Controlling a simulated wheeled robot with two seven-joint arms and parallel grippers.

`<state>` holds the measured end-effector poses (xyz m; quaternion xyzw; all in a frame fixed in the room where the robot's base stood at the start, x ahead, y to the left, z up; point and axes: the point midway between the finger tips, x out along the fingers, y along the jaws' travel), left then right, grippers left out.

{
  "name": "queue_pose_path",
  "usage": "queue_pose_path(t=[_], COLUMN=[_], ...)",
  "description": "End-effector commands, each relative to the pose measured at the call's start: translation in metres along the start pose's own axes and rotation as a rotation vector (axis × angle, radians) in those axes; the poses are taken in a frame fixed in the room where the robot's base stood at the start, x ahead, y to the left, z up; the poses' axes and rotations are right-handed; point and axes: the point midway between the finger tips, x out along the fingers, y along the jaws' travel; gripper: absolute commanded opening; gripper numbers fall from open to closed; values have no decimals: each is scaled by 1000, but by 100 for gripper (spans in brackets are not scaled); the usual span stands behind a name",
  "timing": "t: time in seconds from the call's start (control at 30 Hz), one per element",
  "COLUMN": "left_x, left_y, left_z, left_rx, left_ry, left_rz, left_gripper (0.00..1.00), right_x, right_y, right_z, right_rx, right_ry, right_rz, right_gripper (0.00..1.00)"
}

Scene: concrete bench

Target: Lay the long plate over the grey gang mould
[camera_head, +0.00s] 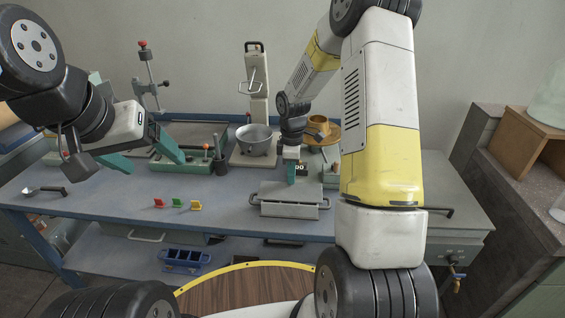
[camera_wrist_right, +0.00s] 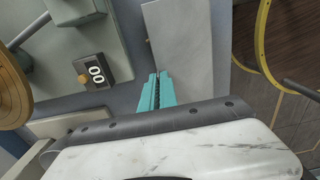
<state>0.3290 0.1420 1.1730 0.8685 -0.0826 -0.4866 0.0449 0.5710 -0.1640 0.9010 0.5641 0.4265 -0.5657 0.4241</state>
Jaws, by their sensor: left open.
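A grey block-shaped piece with dark end handles (camera_head: 290,210), which looks like the grey gang mould, sits near the bench's front edge. Its top looks flat and light, and no compartments show. A long light-grey plate-like surface (camera_wrist_right: 186,42) fills the upper middle of the right wrist view; I cannot tell whether it is the loose plate or the mould's top. My right gripper (camera_head: 291,181) points down at this piece. Its teal fingers (camera_wrist_right: 158,77) are close together at the surface's edge; any grip is unclear. My left gripper (camera_head: 146,154) is open and empty, above the bench at left.
Red, green and yellow pieces (camera_head: 177,203) and a scoop (camera_head: 46,190) lie at left. A blue gang mould (camera_head: 184,260) is on the lower shelf.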

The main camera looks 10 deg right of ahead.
Motion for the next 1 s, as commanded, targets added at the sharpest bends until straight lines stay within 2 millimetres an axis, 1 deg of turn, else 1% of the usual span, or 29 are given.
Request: queue_pose_path(t=[0.23,0.37,0.7,0.77,0.87,1.0], left_x=[0,0,0,0,0,0], left_y=[0,0,0,0,0,0], left_z=[0,0,0,0,0,0], left_rx=[0,0,0,0,0,0], left_ry=[0,0,0,0,0,0], left_rz=[0,0,0,0,0,0], left_gripper=[78,78,78,78,78,78], right_x=[6,7,5,2,-12,-41], right_y=[0,0,0,0,1,1], right_z=[0,0,0,0,0,0], right_rx=[-1,0,0,0,1,0], right_ry=[-1,-1,0,0,1,1], right_rz=[0,0,0,1,3,5], right_gripper=[0,25,25,25,25,25])
